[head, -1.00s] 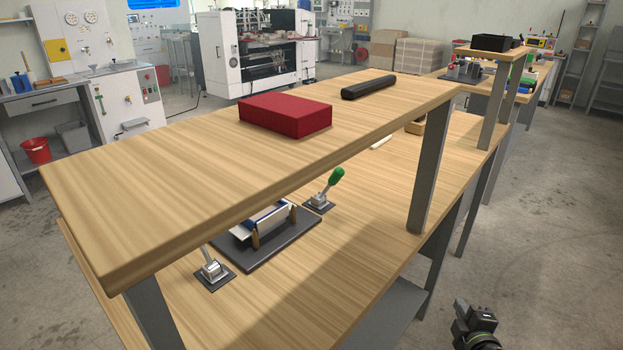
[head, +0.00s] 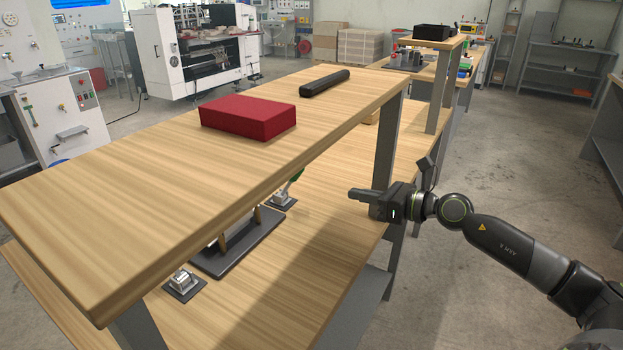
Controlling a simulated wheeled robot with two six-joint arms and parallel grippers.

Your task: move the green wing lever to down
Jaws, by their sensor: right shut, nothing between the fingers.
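The former's dark plate (head: 226,262) shows partly under the shelf. A second metal lever mount (head: 181,281) sits at the near end; its handle is hidden. My right gripper (head: 353,193) is shut and empty, to the right of the green lever and apart from it, near the shelf post. My left gripper is out of view.
A grey post (head: 386,140) stands just behind my right gripper. The lower bench front (head: 310,270) is clear.

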